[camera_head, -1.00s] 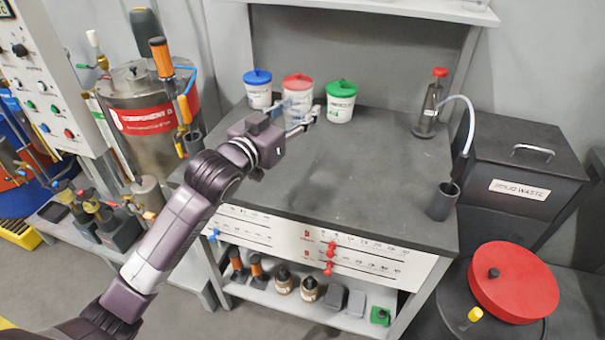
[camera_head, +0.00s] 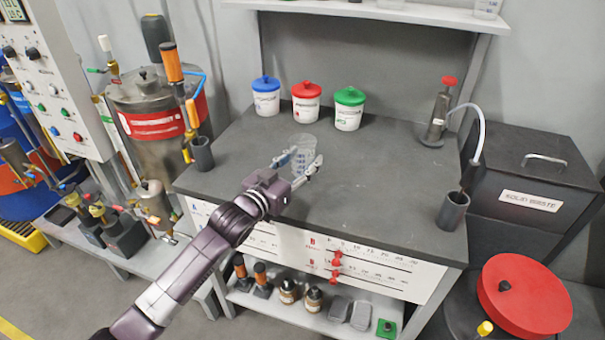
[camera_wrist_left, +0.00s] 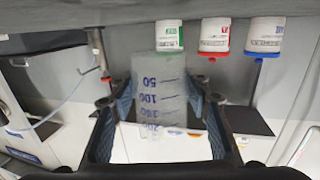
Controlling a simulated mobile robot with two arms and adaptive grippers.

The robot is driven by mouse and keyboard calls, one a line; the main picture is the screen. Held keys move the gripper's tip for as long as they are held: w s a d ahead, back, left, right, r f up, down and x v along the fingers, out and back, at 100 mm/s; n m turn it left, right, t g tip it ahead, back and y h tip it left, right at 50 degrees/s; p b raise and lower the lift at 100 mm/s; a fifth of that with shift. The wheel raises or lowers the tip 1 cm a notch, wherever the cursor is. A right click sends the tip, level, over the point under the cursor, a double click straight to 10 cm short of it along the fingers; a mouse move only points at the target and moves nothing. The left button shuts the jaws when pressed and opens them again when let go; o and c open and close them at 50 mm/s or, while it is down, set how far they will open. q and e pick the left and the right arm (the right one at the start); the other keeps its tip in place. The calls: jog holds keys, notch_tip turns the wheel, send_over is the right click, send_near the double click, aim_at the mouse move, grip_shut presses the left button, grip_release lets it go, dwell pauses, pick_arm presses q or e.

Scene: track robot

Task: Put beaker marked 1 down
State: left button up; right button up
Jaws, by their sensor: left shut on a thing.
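A clear beaker (camera_head: 304,146) is over the dark worktop (camera_head: 370,190), in front of the lidded jars. My left gripper (camera_head: 298,164) is shut on it, with one finger on each side. In the left wrist view the beaker (camera_wrist_left: 158,85) stands between the fingers (camera_wrist_left: 158,108), and blue scale marks such as 50 and 100 show on it, upside down. I cannot see a number 1 marking on it. Whether its base touches the worktop I cannot tell. My right gripper is not in view.
White jars with a blue lid (camera_head: 265,98), a red lid (camera_head: 306,102) and a green lid (camera_head: 348,108) stand behind the beaker. A bottle with a red top (camera_head: 438,118) and a grey cup (camera_head: 453,210) are at the right. The worktop's middle and right are clear.

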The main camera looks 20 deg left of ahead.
pick_arm(q)
jog(key=shift+f, duration=2.2)
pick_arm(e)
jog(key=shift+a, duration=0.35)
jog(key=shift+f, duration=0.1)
pick_arm(q)
jog(key=o, duration=1.2)
jog(key=shift+f, duration=0.15)
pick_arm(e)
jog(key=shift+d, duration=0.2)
pick_arm(q)
jog(key=shift+r, duration=0.25)
jog(key=v, duration=1)
jog(key=shift+s+f+b, duration=0.1)
jog(key=shift+s+b, duration=0.25)
jog(key=shift+s, duration=0.05)
jog(key=shift+s+a, duration=0.2)
jog(key=shift+s, duration=0.4)
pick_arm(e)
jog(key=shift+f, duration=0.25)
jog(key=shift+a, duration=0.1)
